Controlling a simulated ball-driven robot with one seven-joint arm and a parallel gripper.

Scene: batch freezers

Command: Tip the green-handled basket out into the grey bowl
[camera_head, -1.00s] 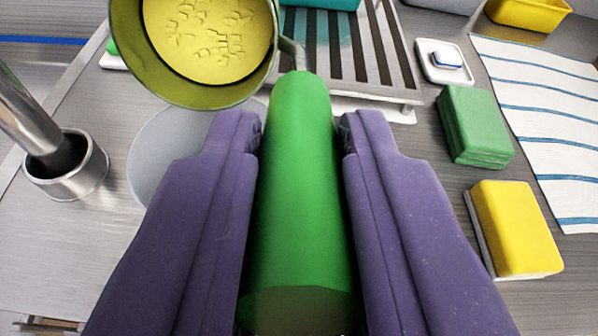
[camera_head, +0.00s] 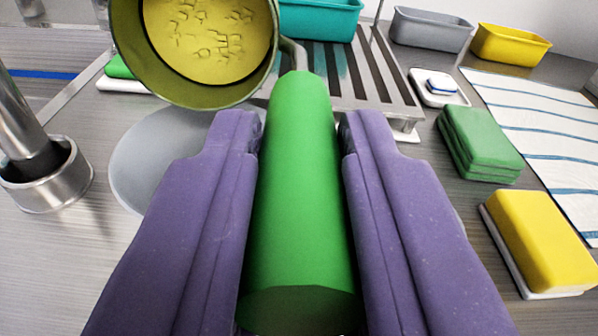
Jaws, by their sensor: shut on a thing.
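My gripper (camera_head: 300,135) has its two purple fingers shut on the green handle (camera_head: 298,200) of the basket. The basket (camera_head: 193,92) is a round olive-yellow vessel at the upper left, joined to the handle by a short metal neck. Its opening faces the camera, and yellow crumbly pieces lie on its inner floor.
A steel post in a round socket (camera_head: 48,175) stands left of the bowl. A slatted rack (camera_head: 350,75) with a teal bin (camera_head: 320,18) is behind. Green pads (camera_head: 478,143), a yellow sponge (camera_head: 540,240), a striped towel (camera_head: 540,130), grey (camera_head: 430,30) and yellow bins (camera_head: 510,44) are at right.

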